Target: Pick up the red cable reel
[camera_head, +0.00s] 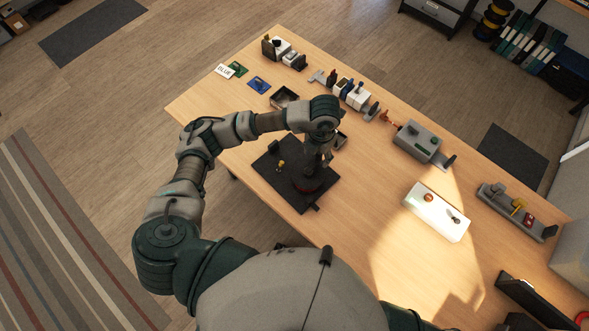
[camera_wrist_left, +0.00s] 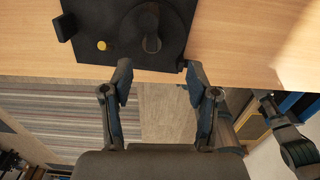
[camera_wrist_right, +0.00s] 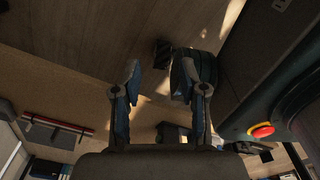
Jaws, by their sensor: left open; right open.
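My left gripper (camera_head: 315,165) hangs over the black board (camera_head: 268,170) near the table's front edge. Under it on the board is a dark round piece with a reddish rim (camera_head: 305,188), mostly hidden by my arm; I cannot tell for sure that it is the red cable reel. In the left wrist view my left gripper (camera_wrist_left: 158,78) is open and empty, its fingers apart from the black board (camera_wrist_left: 120,52). My right gripper (camera_wrist_right: 160,78) is open and empty, away from the reel.
A white box with knobs (camera_head: 437,212), a grey box (camera_head: 417,141) and a grey rack (camera_head: 517,212) stand on the right of the wooden table (camera_head: 365,240). A dark open tray (camera_head: 284,97) lies behind my left arm. A red ring (camera_head: 583,318) shows at the lower right edge.

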